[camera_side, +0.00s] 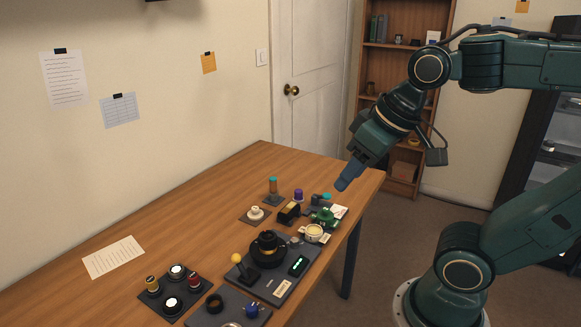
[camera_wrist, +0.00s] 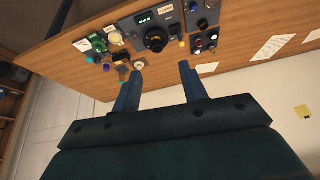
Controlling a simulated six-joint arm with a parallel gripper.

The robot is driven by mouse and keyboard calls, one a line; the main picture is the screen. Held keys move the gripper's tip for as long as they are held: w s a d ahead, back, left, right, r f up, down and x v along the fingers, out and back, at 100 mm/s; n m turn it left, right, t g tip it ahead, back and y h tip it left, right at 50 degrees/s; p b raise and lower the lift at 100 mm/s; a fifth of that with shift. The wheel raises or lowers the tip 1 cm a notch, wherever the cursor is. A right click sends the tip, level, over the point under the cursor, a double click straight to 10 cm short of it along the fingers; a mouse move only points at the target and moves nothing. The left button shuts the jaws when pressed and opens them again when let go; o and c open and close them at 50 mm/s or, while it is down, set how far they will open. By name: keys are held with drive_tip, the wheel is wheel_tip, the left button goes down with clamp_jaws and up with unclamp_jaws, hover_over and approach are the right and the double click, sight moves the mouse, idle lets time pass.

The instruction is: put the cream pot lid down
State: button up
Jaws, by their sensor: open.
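A small cream piece with a raised knob, which looks like the cream pot lid (camera_side: 255,212), rests on a square brown pad (camera_side: 246,218) on the table. It also shows in the wrist view (camera_wrist: 139,64), just beyond my left-hand fingertip. The round cream pot (camera_side: 314,232) stands to its right in the side view, at the edge of the dark board; its top looks open. My gripper (camera_side: 345,181) is raised above the table's far right end, clear of the lid and the pot. In the wrist view my gripper (camera_wrist: 160,72) has its fingers spread, with nothing between them.
A green device (camera_side: 323,217), a black tape-holder-like block (camera_side: 289,212) and small purple and teal-topped pieces stand near the lid. The dark board (camera_side: 272,285) carries a black round part (camera_side: 268,248) and a yellow-knobbed lever (camera_side: 237,259). The table's wall side is mostly free.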

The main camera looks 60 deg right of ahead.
drive_tip(key=shift+s+a+f+n, duration=0.1)
drive_tip(key=shift+s+f+n, duration=0.2)
drive_tip(key=shift+s, duration=0.3)
drive_tip(key=shift+s+a+f+n, duration=0.1)
drive_tip(key=shift+s+f+n, duration=0.1)
drive_tip(key=shift+s+f, duration=0.25)
